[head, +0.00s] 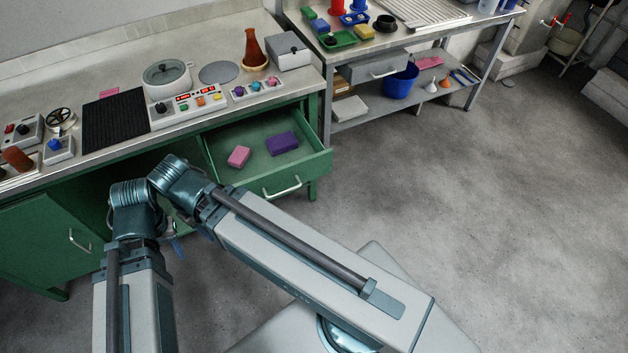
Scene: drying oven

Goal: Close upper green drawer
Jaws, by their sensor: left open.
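The upper green drawer (315,163) is pulled out from under the left counter, toward the right of its green cabinet. Its front carries a pale metal bar handle (283,188). A pink block (239,157) and a purple block (282,144) lie inside. My left gripper (178,248) shows only in small part, low and left of the drawer, behind my arm links. It is open and apart from the handle. My arm covers the drawer's lower left front corner. My right gripper is not in view.
A green cabinet door (50,240) with a handle is at the left. The counter holds a pot (167,78), a brown flask (253,48) and control boxes. A grey metal bench (415,40) with a blue bucket (398,82) stands behind.

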